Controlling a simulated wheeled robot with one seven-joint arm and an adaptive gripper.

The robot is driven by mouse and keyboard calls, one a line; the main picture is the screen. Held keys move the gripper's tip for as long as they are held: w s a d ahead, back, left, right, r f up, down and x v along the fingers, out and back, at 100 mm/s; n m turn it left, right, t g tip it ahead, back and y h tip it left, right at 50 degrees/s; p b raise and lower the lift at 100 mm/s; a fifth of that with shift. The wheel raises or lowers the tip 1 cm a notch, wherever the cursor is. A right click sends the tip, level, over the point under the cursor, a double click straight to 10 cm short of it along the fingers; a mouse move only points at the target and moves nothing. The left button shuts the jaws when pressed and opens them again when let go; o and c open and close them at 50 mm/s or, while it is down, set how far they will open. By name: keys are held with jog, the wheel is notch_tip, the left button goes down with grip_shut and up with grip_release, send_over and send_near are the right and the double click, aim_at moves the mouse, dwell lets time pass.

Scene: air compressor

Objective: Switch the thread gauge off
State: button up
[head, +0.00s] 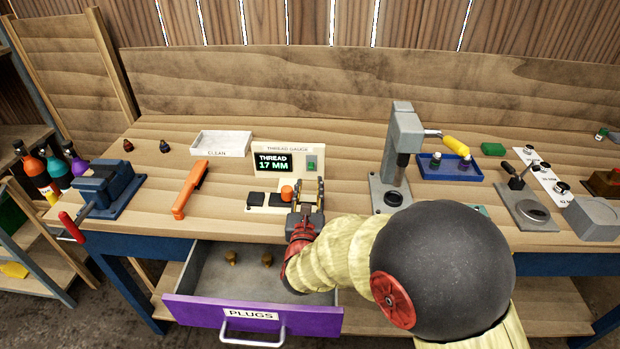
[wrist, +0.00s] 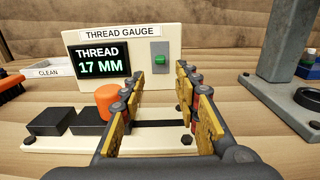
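The thread gauge (head: 285,163) is a cream box standing on the workbench. Its lit screen (wrist: 99,61) reads "THREAD 17 MM". A green switch (wrist: 161,60) sits on a grey plate right of the screen; it also shows in the head view (head: 311,165). An orange cap-like piece (wrist: 108,101) stands on the gauge's base beside black blocks (wrist: 68,121). My gripper (head: 308,183) is in front of the gauge, fingers apart and nothing between them. In the wrist view my gripper (wrist: 164,88) frames the switch, which lies beyond the fingertips, apart from them.
An open drawer (head: 250,315) labelled "PLUGS" is below my arm. A grey press (head: 400,150) stands close on the right, with a blue tray (head: 449,174) beyond. An orange-handled tool (head: 190,187) and a white "CLEAN" tray (head: 220,142) lie to the left.

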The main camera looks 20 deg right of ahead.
jog(key=v, duration=0.6)
